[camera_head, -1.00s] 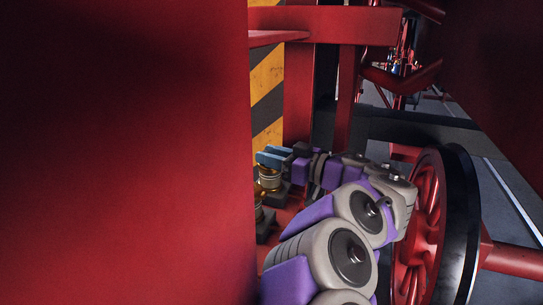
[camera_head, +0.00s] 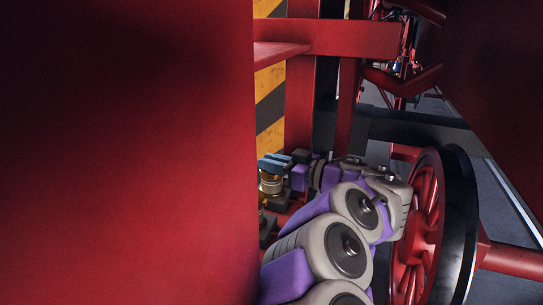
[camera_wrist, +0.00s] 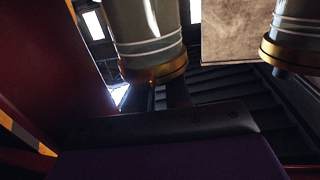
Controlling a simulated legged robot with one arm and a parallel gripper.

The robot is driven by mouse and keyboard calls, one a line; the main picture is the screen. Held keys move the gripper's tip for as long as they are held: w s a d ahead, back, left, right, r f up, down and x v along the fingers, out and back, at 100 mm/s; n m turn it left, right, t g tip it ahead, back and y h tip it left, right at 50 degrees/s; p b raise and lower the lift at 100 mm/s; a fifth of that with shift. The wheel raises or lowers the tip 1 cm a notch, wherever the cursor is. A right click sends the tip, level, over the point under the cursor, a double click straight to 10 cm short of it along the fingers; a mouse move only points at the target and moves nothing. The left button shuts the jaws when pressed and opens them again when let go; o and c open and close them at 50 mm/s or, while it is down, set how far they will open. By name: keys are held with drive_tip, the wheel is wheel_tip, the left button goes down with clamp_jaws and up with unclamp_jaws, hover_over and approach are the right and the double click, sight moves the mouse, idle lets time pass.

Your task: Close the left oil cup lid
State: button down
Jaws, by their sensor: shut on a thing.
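My gripper (camera_head: 274,162), with blue fingertips, is at the top of a brass-and-pale oil cup (camera_head: 271,184) in the head view. The fingers look closed together at the cup's lid, but they hide the lid, and its angle cannot be told. A second, nearer cup (camera_head: 262,217) is mostly hidden behind the red panel. In the wrist view, one pale cup with a brass rim (camera_wrist: 157,70) is left of centre and another (camera_wrist: 296,50) is at the right edge. The fingertips do not show clearly there.
A large red panel (camera_head: 125,150) blocks the left side. A red spoked wheel (camera_head: 420,225) stands close to the right of my arm. A red beam (camera_head: 335,37) crosses above, before a yellow-and-black striped surface (camera_head: 269,90).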

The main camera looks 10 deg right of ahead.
drive_tip(key=c, duration=1.1)
unclamp_jaws()
drive_tip(key=shift+d, duration=0.1)
drive_tip(key=shift+o, duration=0.2)
drive_tip(key=shift+s, duration=0.1)
drive_tip(key=b+v, duration=0.2)
drive_tip(key=v, duration=1.5)
drive_tip(key=shift+d, duration=0.25)
